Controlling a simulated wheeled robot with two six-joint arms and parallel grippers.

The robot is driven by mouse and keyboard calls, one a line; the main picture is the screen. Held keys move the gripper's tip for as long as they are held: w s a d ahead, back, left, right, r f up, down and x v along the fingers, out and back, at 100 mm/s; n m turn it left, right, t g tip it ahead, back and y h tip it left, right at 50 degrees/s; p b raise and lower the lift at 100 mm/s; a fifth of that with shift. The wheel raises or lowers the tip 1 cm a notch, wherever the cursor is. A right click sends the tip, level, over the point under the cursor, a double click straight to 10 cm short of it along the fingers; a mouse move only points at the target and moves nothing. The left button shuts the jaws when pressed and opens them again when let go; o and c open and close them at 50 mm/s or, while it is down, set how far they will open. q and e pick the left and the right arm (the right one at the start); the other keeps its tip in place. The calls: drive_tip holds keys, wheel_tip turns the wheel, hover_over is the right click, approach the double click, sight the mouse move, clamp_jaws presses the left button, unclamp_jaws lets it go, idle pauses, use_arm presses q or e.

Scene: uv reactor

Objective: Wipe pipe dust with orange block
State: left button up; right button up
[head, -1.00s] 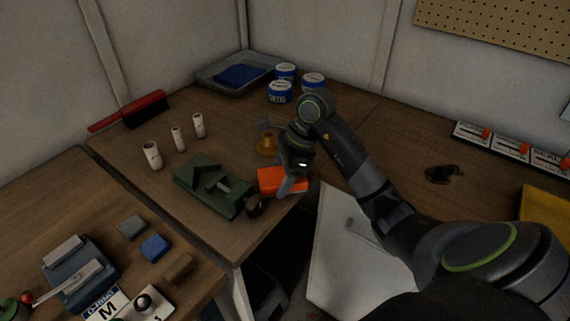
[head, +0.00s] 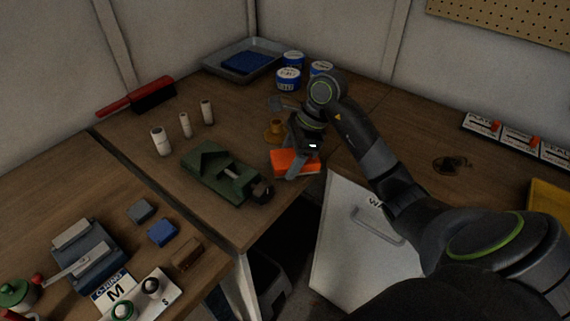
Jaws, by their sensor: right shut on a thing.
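An orange block (head: 308,162) is at the right side of the table, near its front edge. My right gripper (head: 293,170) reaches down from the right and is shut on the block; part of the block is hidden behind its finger. A green vise (head: 212,168) stands just left of the block. Several pale pipe pieces stand upright further left, among them a front one (head: 161,142), a middle one (head: 186,125) and a back one (head: 207,112). Dust on them is too small to tell. My left gripper is not in view.
A brass-coloured piece (head: 275,131) stands behind the block. Blue-and-white cans (head: 288,78) and a grey tray (head: 213,68) are at the back. A red-handled brush (head: 150,95) lies back left. Small blocks (head: 162,232) sit on the left table. A white panel with a handle (head: 345,250) is front right.

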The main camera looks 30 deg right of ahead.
drive_tip(key=shift+w+d+f+b, duration=0.15)
drive_tip(key=shift+w+d+b, duration=0.15)
drive_tip(key=shift+d+b, duration=0.4)
drive_tip(key=shift+w+d+f+b, duration=0.1)
drive_tip(key=shift+w+d+b, duration=0.25)
drive_tip(key=shift+d, duration=0.5)
drive_tip(key=shift+d+r+b, duration=0.1)
drive_tip(key=shift+d+b, duration=0.2)
drive_tip(key=shift+d, duration=0.25)
drive_tip(key=shift+r+p, duration=1.45)
drive_tip(key=shift+r, duration=1.55)
drive_tip(key=shift+r+p, duration=1.15)
drive_tip(key=shift+r, duration=0.45)
drive_tip(key=shift+f, duration=0.1)
